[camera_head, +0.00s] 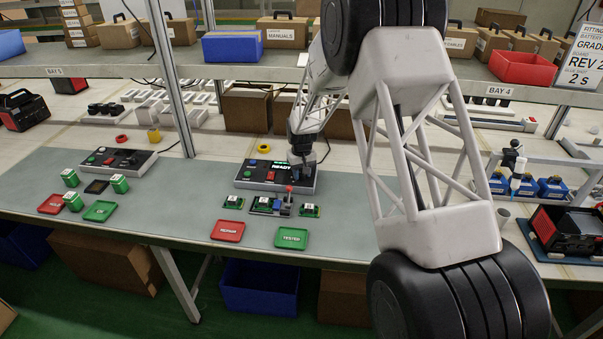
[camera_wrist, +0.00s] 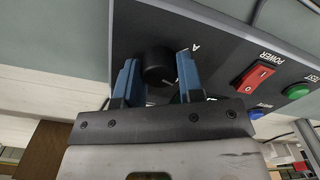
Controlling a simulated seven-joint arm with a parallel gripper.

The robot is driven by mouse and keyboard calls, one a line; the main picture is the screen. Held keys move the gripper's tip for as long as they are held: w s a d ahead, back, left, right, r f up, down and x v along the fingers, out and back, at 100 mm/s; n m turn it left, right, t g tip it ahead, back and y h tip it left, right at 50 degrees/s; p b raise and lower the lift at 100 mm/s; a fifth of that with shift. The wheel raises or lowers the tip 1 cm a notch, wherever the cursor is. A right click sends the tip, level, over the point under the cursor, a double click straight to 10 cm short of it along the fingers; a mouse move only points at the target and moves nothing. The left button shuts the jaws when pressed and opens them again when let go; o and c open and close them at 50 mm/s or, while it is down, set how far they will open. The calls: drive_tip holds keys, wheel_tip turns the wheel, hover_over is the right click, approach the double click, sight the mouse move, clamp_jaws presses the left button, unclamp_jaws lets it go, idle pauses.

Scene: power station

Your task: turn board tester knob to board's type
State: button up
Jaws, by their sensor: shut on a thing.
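The board tester (camera_head: 246,181) is a dark box with a lit READY display on the bench, below my arm. Its panel (camera_wrist: 222,62) fills much of the wrist view, upside down, with a black round knob (camera_wrist: 157,66) and a letter A beside it. My gripper (camera_wrist: 158,61) has its blue fingers on either side of the knob, shut on it. In the head view my gripper (camera_head: 302,163) is at the tester's right end.
A red REPAIR tray (camera_head: 228,231) and a green TESTED tray (camera_head: 291,239) lie near the bench's front edge. The tester also has a red POWER switch (camera_wrist: 254,78) and a green TEST button (camera_wrist: 296,91). A sign (camera_head: 581,57) at upper right reads REV 2 and 2 S.

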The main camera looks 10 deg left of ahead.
drive_tip(key=m, duration=0.5)
drive_tip(key=shift+m, duration=0.3)
idle(0.4)
drive_tip(key=o, duration=0.9)
drive_tip(key=shift+r, duration=0.15)
drive_tip(key=shift+r, duration=3.75)
drive_tip(key=shift+r, duration=0.1)
